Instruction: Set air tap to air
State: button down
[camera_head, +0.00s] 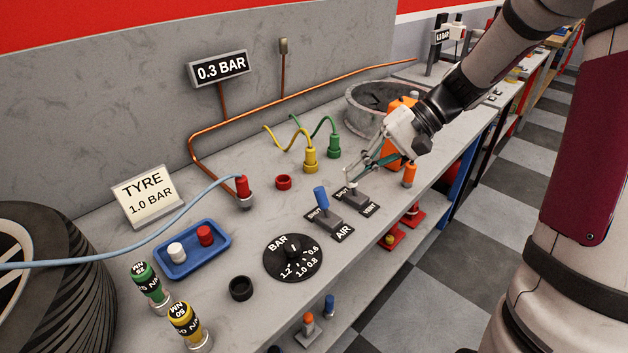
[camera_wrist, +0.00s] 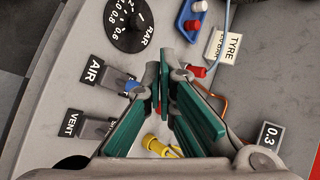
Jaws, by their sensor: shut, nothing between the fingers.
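The air tap's blue lever (camera_head: 321,197) stands on a grey base and leans towards its SHUT label, away from the AIR label (camera_head: 343,233). My gripper (camera_head: 352,180) is shut and empty, above the bench by the vent tap in the head view. In the wrist view its green-padded fingers (camera_wrist: 162,88) meet near the blue lever. I cannot tell whether they touch it.
The vent tap (camera_head: 356,199) stands right behind the air tap, partly under my gripper. A black BAR dial (camera_head: 293,258) is in front. Yellow (camera_head: 310,158) and green (camera_head: 334,147) hose fittings stand behind. A gauge reads 0.3 BAR (camera_head: 221,69); a card reads TYRE 1.0 BAR (camera_head: 146,195).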

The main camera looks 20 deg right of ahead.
aim_at(321, 200)
jog(key=w+d+f+m+t+y+b, duration=0.1)
jog(key=w+d+f, duration=0.1)
jog(key=f, duration=0.1)
jog(key=w+d+f+t+y+b, duration=0.1)
jog(key=w+d+f+b, duration=0.1)
jog(key=w+f, duration=0.1)
jog(key=w+d+f+m+t+y+b, duration=0.1)
jog(key=w+d+f+b, duration=0.1)
jog(key=f, duration=0.3)
jog(key=shift+w+d+m, duration=0.3)
jog(key=shift+w+d, duration=0.25)
jog(key=shift+w, duration=0.05)
jog(key=shift+w+d+f+y, duration=0.15)
jog(key=shift+d+f+y, duration=0.05)
jog(key=shift+d+y, duration=0.1)
jog(key=shift+a, duration=0.15)
jog(key=b+x, duration=0.1)
jog(key=x, duration=0.9)
jog(key=shift+w, duration=0.15)
